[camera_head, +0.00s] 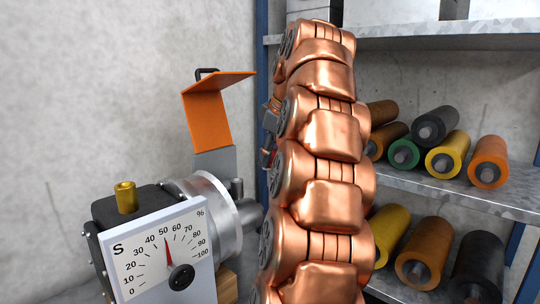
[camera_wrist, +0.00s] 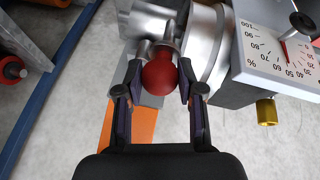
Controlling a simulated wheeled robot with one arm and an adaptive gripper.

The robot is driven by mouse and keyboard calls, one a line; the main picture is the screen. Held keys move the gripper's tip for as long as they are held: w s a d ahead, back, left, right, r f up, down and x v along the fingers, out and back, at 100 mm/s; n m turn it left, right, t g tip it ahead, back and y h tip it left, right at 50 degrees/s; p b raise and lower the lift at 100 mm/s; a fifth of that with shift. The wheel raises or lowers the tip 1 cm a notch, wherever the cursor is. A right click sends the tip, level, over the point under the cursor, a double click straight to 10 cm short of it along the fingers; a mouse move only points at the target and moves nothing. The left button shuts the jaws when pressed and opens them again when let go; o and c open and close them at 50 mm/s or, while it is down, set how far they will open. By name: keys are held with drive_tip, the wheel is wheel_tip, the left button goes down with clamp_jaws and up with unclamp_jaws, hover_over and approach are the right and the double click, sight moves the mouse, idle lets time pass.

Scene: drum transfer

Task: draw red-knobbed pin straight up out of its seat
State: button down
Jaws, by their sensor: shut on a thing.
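The red knob of the pin (camera_wrist: 160,74) shows as a round ball in the middle of the wrist view. My gripper (camera_wrist: 160,88) has one finger on each side of the knob and is shut on it. A short grey metal part shows just beyond the knob, beside the silver drum (camera_wrist: 207,45). How far the pin sits in its seat cannot be told. In the head view my copper arm hides most of the gripper and knob; the silver drum (camera_head: 222,205) shows left of the arm.
A white dial gauge (camera_head: 158,250) with a red needle and a brass knob (camera_head: 126,197) stand at the lower left. An orange bent plate (camera_head: 208,118) rises behind the drum. Shelves with several coloured rollers (camera_head: 488,162) stand right of my arm.

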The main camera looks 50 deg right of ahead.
drive_tip(key=shift+r+p, duration=1.9)
drive_tip(key=shift+r, duration=0.7)
